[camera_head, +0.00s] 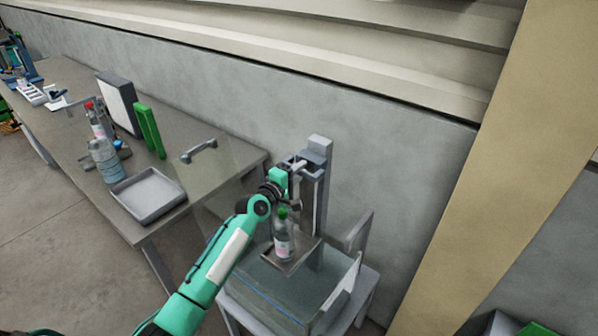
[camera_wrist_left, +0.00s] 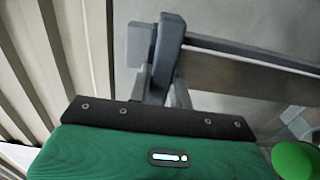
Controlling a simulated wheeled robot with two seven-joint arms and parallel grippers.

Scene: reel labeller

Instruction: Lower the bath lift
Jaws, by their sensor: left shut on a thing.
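The bath lift's grey upright column (camera_head: 320,185) stands at the back of a clear-walled bath (camera_head: 265,290) on a small stand. A bottle with a green cap (camera_head: 283,240) stands upright on the lift's small platform (camera_head: 303,256), near the bath's rim. My left gripper (camera_head: 297,166) is at the upper part of the column, shut on a grey lift handle. In the left wrist view the fingers (camera_wrist_left: 157,88) close at the grey handle (camera_wrist_left: 170,45), and a green cap (camera_wrist_left: 295,160) shows at the lower right. The fingertip contact is partly hidden. My right gripper is not in view.
A long grey table (camera_head: 75,165) at the left holds a grey tray (camera_head: 148,195), bottles (camera_head: 105,160), green upright panels (camera_head: 150,130) and a grey handle (camera_head: 199,151). A wall runs close behind the lift. A tan post (camera_head: 470,190) stands at the right.

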